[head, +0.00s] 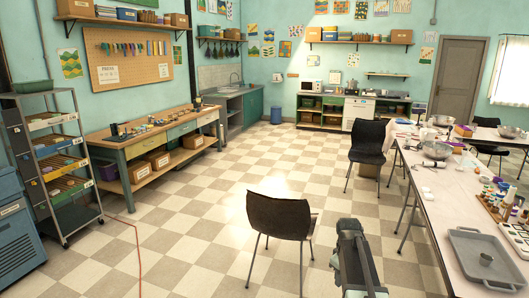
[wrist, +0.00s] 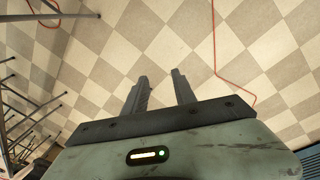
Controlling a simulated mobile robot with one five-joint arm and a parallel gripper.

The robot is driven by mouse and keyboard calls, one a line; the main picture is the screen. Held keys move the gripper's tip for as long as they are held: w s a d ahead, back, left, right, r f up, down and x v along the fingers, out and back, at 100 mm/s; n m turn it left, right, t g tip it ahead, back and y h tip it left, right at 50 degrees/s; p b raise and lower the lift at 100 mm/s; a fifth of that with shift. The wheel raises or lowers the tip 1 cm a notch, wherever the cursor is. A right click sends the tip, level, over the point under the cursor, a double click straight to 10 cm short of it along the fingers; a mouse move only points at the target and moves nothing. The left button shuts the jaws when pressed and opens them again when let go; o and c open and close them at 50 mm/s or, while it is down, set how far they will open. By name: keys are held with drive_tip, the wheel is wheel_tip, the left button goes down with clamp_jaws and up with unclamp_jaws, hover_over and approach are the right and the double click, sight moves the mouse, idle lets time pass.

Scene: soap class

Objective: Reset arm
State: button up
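My gripper (wrist: 159,92) shows in the wrist view with its two dark fingers apart and bare floor between them. Nothing is held between the fingers. In the head view, part of my arm shows at the bottom, right of centre, beside the long table on the right. The fingertips cannot be made out clearly there.
A dark chair (head: 280,217) stands just ahead, left of my arm. Another chair (head: 369,143) stands farther back by the long table (head: 436,205). A grey tray (head: 487,256) lies on that table. A wheeled rack (head: 75,207) stands left. A red cable (head: 139,250) crosses the open floor.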

drive_tip(key=s+a, duration=0.5)
drive_tip(key=a, duration=0.9)
drive_tip(key=s+a+m+g+y, duration=0.1)
drive_tip(key=s+a+m, duration=0.4)
drive_tip(key=s, duration=0.4)
drive_tip(key=shift+s+m, duration=0.4)
drive_tip(key=shift+d, duration=0.1)
